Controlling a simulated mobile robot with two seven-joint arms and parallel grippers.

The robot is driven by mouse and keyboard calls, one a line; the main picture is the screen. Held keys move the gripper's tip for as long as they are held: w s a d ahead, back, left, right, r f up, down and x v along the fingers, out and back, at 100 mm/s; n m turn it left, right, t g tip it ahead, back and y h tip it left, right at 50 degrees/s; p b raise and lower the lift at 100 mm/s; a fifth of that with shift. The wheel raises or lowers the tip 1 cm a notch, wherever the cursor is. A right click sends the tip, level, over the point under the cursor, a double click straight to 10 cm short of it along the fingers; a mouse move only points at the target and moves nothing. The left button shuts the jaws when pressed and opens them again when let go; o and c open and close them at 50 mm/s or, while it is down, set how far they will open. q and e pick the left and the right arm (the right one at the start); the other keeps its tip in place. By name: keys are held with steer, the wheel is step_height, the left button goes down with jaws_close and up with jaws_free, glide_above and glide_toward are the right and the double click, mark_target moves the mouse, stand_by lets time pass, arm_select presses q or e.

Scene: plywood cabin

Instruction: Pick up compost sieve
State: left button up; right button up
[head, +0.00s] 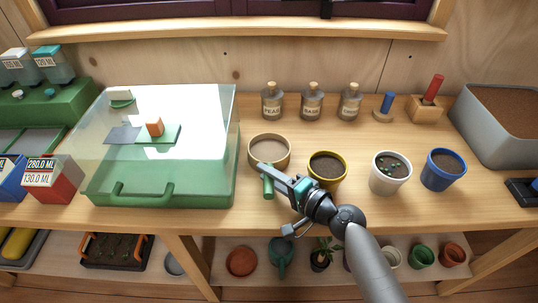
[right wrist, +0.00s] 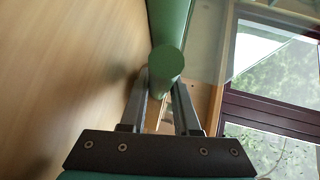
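The compost sieve is a round, tan, shallow ring (head: 269,151) with a short green handle (head: 268,187) pointing to the table's front edge. It stands on the wooden table, right of the green box. My right gripper (head: 267,171) reaches in from the lower right, with its fingertips at the handle. In the right wrist view the handle's round green end (right wrist: 166,62) shows between the two fingers (right wrist: 161,92). The fingers lie close along both sides of the handle; whether they press on it I cannot tell. My left gripper is not in view.
A green box (head: 205,192) with a clear lid stands close left of the sieve. A yellow-rimmed pot of soil (head: 327,170) stands close right, near my right gripper. White (head: 390,174) and blue (head: 443,170) pots stand farther right. Corked bottles (head: 312,104) stand behind.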

jaws_close()
